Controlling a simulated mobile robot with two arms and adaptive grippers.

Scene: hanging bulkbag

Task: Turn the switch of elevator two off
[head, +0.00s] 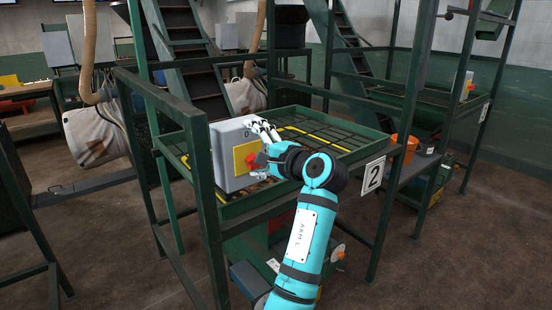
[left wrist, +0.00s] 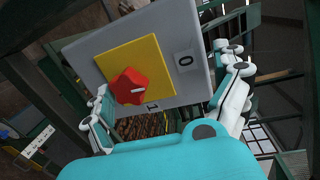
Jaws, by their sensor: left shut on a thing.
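The grey switch box (head: 229,155) of elevator two stands at the left end of the green frame with the number 2 plate (head: 373,175). Its yellow panel (left wrist: 155,65) carries a red knob (left wrist: 130,88), which also shows in the head view (head: 262,159). In the left wrist view the knob's white mark points right, between the labels 0 (left wrist: 186,61) and 1 (left wrist: 152,106). My left gripper (head: 264,146) is at the box face. Its white fingers lie on either side of the box (left wrist: 168,100), shut on it; the knob shows uncovered between them. My right gripper is not in view.
Green posts and rails (head: 205,210) of the frame stand close to the left of my arm. A grated tray (head: 330,133) lies behind the box. An orange bucket (head: 404,148) is at the right. Brown floor (head: 440,260) is clear at front right.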

